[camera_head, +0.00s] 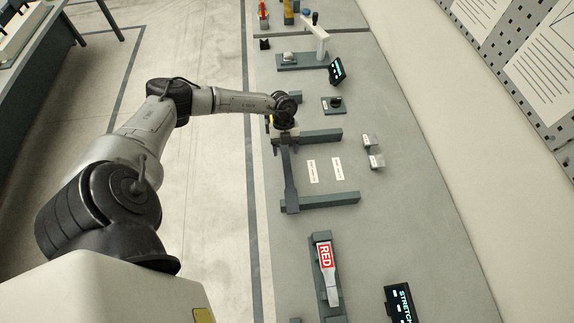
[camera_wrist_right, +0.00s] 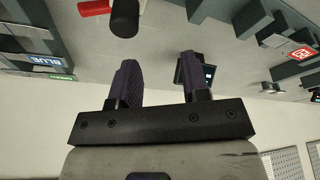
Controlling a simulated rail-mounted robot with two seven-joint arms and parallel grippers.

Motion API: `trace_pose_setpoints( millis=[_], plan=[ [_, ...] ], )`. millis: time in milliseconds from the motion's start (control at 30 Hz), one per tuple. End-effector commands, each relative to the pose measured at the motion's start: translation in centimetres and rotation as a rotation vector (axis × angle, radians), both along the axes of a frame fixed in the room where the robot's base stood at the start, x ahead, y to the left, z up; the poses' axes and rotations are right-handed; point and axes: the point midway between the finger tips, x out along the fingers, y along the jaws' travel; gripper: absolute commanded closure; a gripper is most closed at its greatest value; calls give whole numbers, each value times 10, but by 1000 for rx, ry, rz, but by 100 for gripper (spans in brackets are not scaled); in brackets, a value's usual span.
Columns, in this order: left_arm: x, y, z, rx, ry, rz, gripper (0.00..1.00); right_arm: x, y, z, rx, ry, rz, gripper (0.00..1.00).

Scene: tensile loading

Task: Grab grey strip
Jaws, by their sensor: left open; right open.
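The grey strip (camera_head: 290,182) is a dark, dog-bone-shaped bar. In the head view it lies across two grey-green support bars (camera_head: 325,199), one near each end. My left gripper (camera_head: 286,138) is open at the strip's far end, with its fingers around or just above that end; I cannot tell whether they touch it. The wrist hides part of that end. My right gripper (camera_wrist_right: 158,82) is open and empty in the right wrist view. The right gripper does not show in the head view.
A holder with a red-labelled light strip (camera_head: 331,288) stands nearer, beside a STRETCH display (camera_head: 401,303). Two white cards (camera_head: 312,171) and small metal blocks (camera_head: 376,160) lie right of the strip. A white-armed device (camera_head: 316,38) stands farther back. The bench's right side is mostly clear.

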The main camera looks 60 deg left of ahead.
Motion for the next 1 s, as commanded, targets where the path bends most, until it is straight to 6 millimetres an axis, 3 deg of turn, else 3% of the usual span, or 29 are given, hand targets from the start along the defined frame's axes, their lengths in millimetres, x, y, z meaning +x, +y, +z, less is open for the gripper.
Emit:
trace_pose_setpoints(
  millis=[500,833,1000],
  plan=[
    [-4,-19,-46,0,0,0,38,0,-1,10,-4,0,3,57],
    [-5,-20,-50,0,0,0,38,0,-1,10,-5,0,4,57],
    [-5,-20,-50,0,0,0,55,0,-1,10,-5,0,4,57]
  ],
)
